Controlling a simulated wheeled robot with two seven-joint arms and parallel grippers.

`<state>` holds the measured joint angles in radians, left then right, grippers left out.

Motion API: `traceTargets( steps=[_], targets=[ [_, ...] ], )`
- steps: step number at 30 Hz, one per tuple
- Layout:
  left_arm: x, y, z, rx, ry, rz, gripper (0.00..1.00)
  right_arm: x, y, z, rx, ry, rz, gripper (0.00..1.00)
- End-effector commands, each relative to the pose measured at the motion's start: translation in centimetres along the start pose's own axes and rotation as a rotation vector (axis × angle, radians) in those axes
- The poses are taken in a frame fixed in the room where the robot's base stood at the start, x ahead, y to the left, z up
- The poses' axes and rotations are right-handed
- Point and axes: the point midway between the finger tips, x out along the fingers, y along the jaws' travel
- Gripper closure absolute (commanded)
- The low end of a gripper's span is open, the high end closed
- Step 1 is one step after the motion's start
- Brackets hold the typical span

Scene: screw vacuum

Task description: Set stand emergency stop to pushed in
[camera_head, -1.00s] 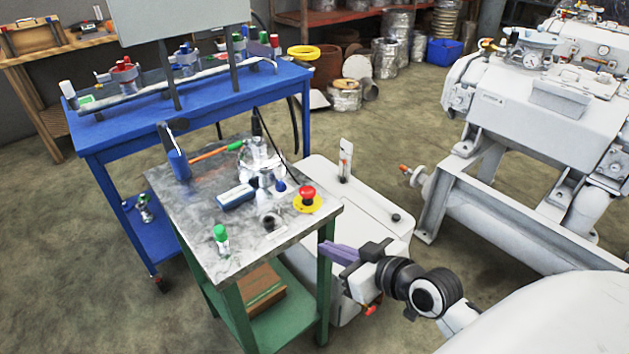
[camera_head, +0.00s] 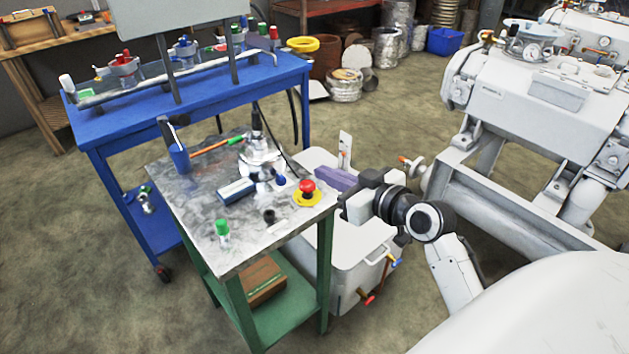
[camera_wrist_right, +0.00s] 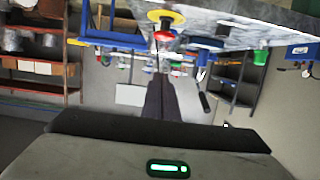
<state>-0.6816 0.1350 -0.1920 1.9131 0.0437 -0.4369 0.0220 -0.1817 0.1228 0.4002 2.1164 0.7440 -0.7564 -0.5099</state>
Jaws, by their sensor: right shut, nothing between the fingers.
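The stand emergency stop is a red mushroom button (camera_head: 307,186) on a yellow round base (camera_head: 307,198), at the right corner of the grey metal top of the green stand (camera_head: 250,245). In the right wrist view the red button (camera_wrist_right: 165,36) shows at the top, upside down, just beyond the fingertips. My right gripper (camera_head: 325,178) is shut and empty, its purple fingers level with the button and just right of it. A small gap seems to lie between them, but contact cannot be told. Whether the button is pushed in cannot be told. My left gripper is not in view.
On the stand top are a green-capped bottle (camera_head: 223,232), a blue box (camera_head: 236,191), a blue cup (camera_head: 179,158) and a metal fitting (camera_head: 262,155). A blue bench (camera_head: 110,140) is at the left.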

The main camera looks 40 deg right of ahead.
Motion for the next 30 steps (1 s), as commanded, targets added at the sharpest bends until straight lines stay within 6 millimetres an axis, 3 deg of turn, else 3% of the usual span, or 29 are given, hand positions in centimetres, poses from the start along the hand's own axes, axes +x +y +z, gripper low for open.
traceTargets(
  steps=[6, 7, 9, 15, 30],
  targets=[
    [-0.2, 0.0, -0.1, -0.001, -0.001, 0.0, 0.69, 4.7, 0.0, -0.2, 0.003, 0.003, 0.0, 1.0],
    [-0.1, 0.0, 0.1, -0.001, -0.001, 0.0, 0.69, 5.0, 0.0, 0.5, 0.005, -0.002, 0.0, 1.0],
    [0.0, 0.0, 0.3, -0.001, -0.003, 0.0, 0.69, 5.0, 0.0, 2.0, 0.004, -0.004, 0.0, 1.0],
    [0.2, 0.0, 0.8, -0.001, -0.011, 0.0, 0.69, 5.5, 0.0, 3.7, 0.001, -0.001, 0.001, 1.0],
    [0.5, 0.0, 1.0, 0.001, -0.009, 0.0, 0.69, 5.7, 0.1, 4.7, -0.002, -0.002, 0.001, 1.0]
  ],
)
